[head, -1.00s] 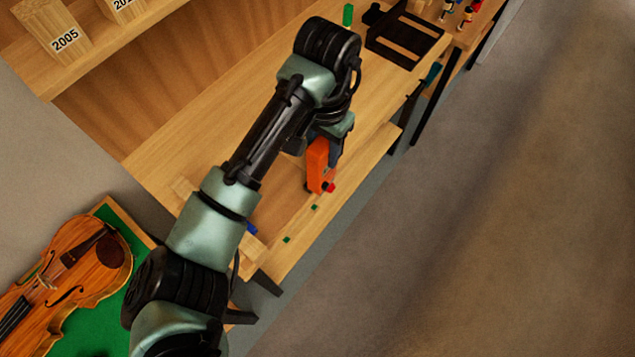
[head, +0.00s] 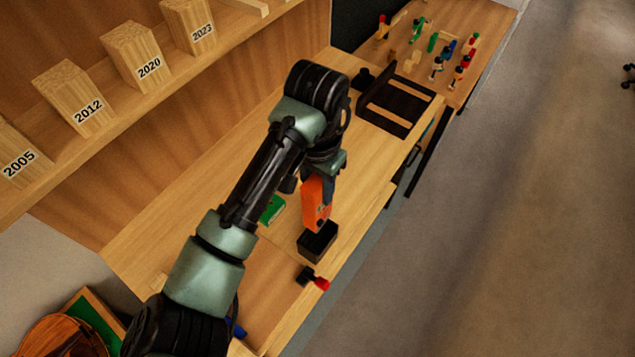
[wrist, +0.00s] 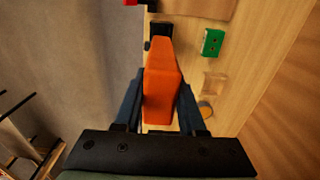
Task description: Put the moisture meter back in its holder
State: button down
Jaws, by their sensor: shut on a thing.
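The moisture meter is an orange block-shaped tool (head: 315,204) with a dark lower end. My gripper (head: 325,176) is shut on it and holds it roughly upright, slightly tilted. The holder, an open black box (head: 317,246), stands on the bench directly below the meter. The meter's lower end overlaps the box's far rim in the head view; I cannot tell whether it is inside or just above. In the wrist view the orange meter (wrist: 161,95) sits between both fingers, and a black part (wrist: 160,28) shows just past its narrow end.
A black and red clamp-like item (head: 311,277) lies near the bench's front edge. A green block (head: 271,209) is left of the meter. A dark slotted rack (head: 395,105) stands farther along the bench. Numbered wooden blocks (head: 137,58) line the shelf at left.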

jog(key=shift+f+b, duration=2.45)
jog(key=shift+f, duration=1.65)
jog(key=shift+f+b, duration=1.15)
jog(key=shift+f, duration=1.25)
jog(key=shift+c, duration=2)
grip_release()
notch_tip(320, 180, up, 13)
jog(key=shift+r+p, duration=0.1)
jog(key=shift+p, duration=0.55)
